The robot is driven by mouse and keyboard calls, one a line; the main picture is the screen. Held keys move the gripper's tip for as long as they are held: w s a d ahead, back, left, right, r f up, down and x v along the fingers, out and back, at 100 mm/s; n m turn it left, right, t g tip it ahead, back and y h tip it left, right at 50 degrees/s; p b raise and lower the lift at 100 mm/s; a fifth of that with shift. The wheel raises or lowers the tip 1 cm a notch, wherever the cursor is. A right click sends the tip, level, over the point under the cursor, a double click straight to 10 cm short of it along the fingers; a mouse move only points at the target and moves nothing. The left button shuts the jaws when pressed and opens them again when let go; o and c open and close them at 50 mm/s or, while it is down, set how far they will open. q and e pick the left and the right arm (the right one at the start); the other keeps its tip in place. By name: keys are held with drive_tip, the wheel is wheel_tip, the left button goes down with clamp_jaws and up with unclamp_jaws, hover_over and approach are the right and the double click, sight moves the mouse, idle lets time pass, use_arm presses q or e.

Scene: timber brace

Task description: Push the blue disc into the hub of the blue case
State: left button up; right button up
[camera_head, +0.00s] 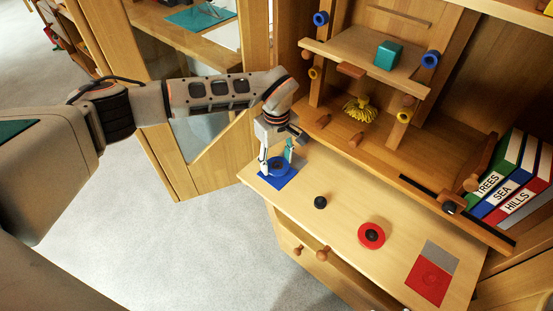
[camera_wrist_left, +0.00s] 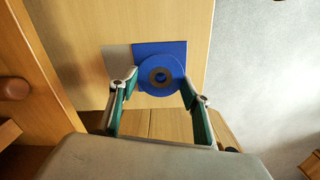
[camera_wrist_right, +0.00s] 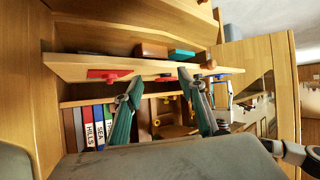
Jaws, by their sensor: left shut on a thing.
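The round blue case (camera_head: 278,167) sits on a blue square mat (camera_head: 291,180) at the left end of the wooden worktop. In the left wrist view the blue case (camera_wrist_left: 147,85) shows a dark ring at its hub (camera_wrist_left: 161,76). My left gripper (camera_head: 277,166) points down with its fingers on either side of the case, shut on it. A separate blue disc cannot be told apart from the case. My right gripper (camera_wrist_right: 160,85) is open and empty in its wrist view, its fingers wide apart; the head view does not clearly show it.
A small dark round piece (camera_head: 320,202) and a red case (camera_head: 371,236) stand on the worktop (camera_head: 345,217). Red and grey squares lie at the right end. Shelves with a teal block (camera_head: 388,55) and binders (camera_head: 512,178) rise behind. Drawer knobs stick out in front.

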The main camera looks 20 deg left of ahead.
use_arm(q)
drive_tip(key=shift+f, duration=0.65)
drive_tip(key=shift+r, duration=0.1)
idle(1.4)
drive_tip(key=shift+f, duration=0.3)
drive_tip(key=o, duration=1)
drive_tip(key=shift+c, duration=0.2)
wheel_tip(320, 180, up, 12)
